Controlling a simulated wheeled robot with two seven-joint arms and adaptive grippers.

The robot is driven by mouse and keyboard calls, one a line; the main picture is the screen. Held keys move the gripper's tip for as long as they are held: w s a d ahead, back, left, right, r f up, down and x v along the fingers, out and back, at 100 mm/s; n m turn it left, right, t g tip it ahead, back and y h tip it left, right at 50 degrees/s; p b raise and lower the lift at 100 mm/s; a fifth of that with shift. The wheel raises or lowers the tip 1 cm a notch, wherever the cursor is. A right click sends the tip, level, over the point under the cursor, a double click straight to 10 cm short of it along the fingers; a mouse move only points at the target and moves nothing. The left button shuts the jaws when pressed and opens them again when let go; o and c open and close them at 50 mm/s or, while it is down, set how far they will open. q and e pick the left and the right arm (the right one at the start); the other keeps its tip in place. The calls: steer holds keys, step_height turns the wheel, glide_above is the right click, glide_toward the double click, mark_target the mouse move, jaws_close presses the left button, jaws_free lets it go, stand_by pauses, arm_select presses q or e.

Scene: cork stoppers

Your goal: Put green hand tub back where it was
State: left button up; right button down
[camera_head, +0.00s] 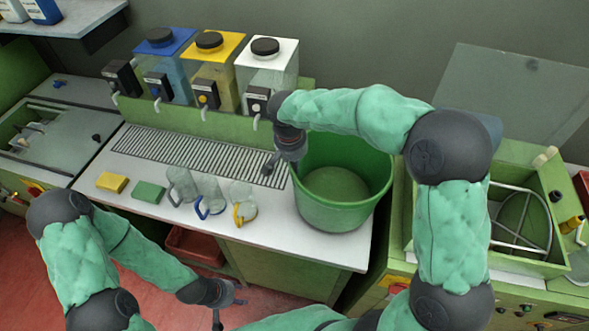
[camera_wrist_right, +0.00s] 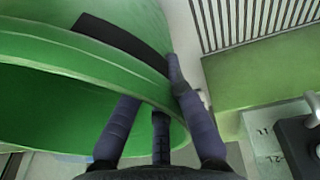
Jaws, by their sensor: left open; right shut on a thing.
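The green hand tub (camera_head: 338,212) is a large, round, empty-looking bucket at the right end of the white counter (camera_head: 263,228). It looks upright; I cannot tell whether its base touches the counter. My right gripper (camera_head: 281,166) is shut on its left rim. In the right wrist view, the gripper's fingers (camera_wrist_right: 160,112) straddle the rim of the tub (camera_wrist_right: 50,85), which has a dark strip on its wall. My left gripper (camera_head: 229,300) is open and empty, low in front of the counter, apart from everything on it.
Several measuring jugs (camera_head: 208,192) stand left of the tub, beside a green sponge (camera_head: 148,193) and a yellow sponge (camera_head: 112,182). A drain grate (camera_head: 195,157) and dispensers (camera_head: 214,75) lie behind. A green sink unit (camera_head: 515,225) stands to the right. A red bin (camera_head: 195,243) is under the counter.

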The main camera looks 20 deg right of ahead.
steer(key=shift+f, duration=1.15)
steer(key=shift+f, duration=0.1)
steer(key=c, duration=1.3)
jaws_free()
steer(key=shift+c, duration=0.2)
steer(key=shift+r, duration=0.25)
step_height(320, 180, up, 12)
steer(key=s+a+p, duration=0.1)
steer(key=p, duration=0.1)
steer(key=shift+s+a+f, duration=0.15)
steer(key=shift+a+f, duration=0.05)
steer(key=shift+a, duration=0.05)
